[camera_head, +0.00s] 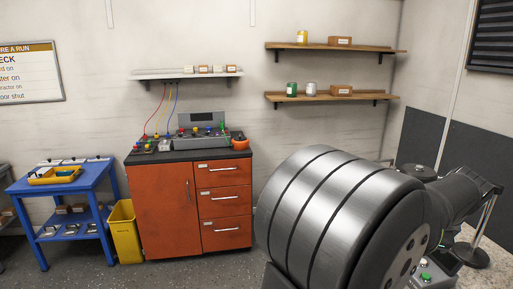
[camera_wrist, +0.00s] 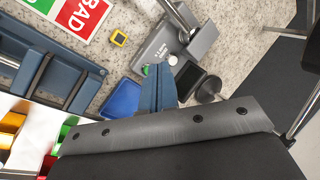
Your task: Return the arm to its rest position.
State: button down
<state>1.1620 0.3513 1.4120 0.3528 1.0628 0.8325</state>
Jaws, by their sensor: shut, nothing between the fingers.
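My gripper (camera_wrist: 156,86) shows in the wrist view as two blue-grey fingers closed together, with nothing between them. They point over a speckled grey worktop (camera_wrist: 235,28). A blue tray (camera_wrist: 120,99) lies to the left of the fingertips in the picture. A grey device (camera_wrist: 158,48) with small green marks and a dark block lies just past them. I cannot tell the height of the fingers over the worktop. In the head view the gripper cannot be made out; a large banded grey cylinder fills the right foreground and hides much behind it.
In the head view an orange cabinet (camera_head: 163,208), blue cart (camera_head: 85,185) and yellow bin (camera_head: 124,235) stand farther left.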

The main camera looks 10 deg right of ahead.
dwell(0.3)
notch_tip(320, 180, up, 4)
jog(key=a+n+g+h, duration=0.2)
jog(key=n+g+h, duration=0.1)
jog(key=n+g, duration=0.25)
jog(key=shift+s+d+f+n+t, duration=0.1)
jog(key=shift+d+f, duration=0.15)
jog(key=shift+f, duration=0.3)
jog(key=shift+s+d+f+n+t, duration=0.15)
jog(key=shift+d+f, duration=0.1)
jog(key=shift+f, duration=0.35)
jog(key=shift+s+d+f+n+t, duration=0.1)
jog(key=shift+d+f, duration=0.15)
jog(key=shift+f, duration=0.3)
